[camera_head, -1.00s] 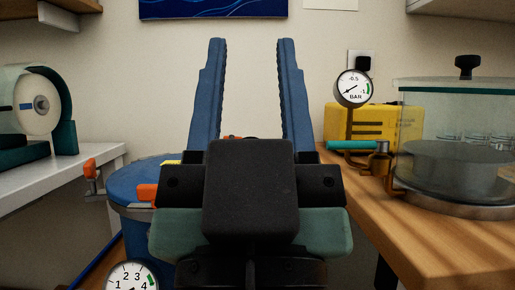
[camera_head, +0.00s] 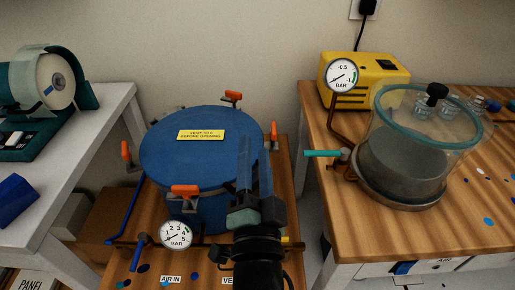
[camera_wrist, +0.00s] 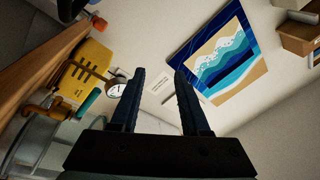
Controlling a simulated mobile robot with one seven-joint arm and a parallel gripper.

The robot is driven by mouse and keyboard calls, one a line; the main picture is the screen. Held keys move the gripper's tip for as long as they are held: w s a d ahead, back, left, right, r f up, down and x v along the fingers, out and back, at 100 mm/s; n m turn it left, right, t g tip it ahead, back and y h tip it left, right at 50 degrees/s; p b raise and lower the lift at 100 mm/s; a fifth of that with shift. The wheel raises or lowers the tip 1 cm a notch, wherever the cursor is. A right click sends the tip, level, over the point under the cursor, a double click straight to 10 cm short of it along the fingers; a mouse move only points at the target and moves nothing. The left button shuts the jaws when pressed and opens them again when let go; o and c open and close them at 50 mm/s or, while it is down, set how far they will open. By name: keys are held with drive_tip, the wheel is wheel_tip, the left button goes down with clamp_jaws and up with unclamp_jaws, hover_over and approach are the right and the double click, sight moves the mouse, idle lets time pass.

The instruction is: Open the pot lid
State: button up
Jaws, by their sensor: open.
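The blue pressure pot's lid (camera_head: 215,155) is down on the pot, with a yellow label (camera_head: 201,135) on top. Orange-tipped clamps stand around its rim, such as the front clamp (camera_head: 185,191) and the back clamp (camera_head: 232,97). The pot's gauge (camera_head: 176,234) is at its front, with its needle near the low end. My gripper (camera_head: 256,150) is in front of the lid's right side in the head view, hiding part of the rim. In the wrist view my gripper (camera_wrist: 158,80) is open and empty, with its fingers toward the wall.
A glass vacuum chamber (camera_head: 405,160) with a gauge (camera_head: 341,75) and a yellow pump (camera_head: 375,75) stand on the right wooden bench (camera_head: 470,225). A blue hose runs at the pot's left.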

sight(257, 182)
drive_tip(key=s+f+m+g+p, duration=0.4)
drive_tip(key=s+f+m+p, duration=0.2)
drive_tip(key=s+f+p, duration=0.35)
drive_tip(key=w, duration=0.4)
drive_tip(key=w+f, duration=0.1)
drive_tip(key=w, duration=0.4)
drive_tip(key=w+f, duration=0.1)
drive_tip(key=w, duration=0.3)
drive_tip(key=shift+w+d+f, duration=0.15)
drive_tip(key=shift+w, duration=0.15)
clamp_jaws()
idle(0.6)
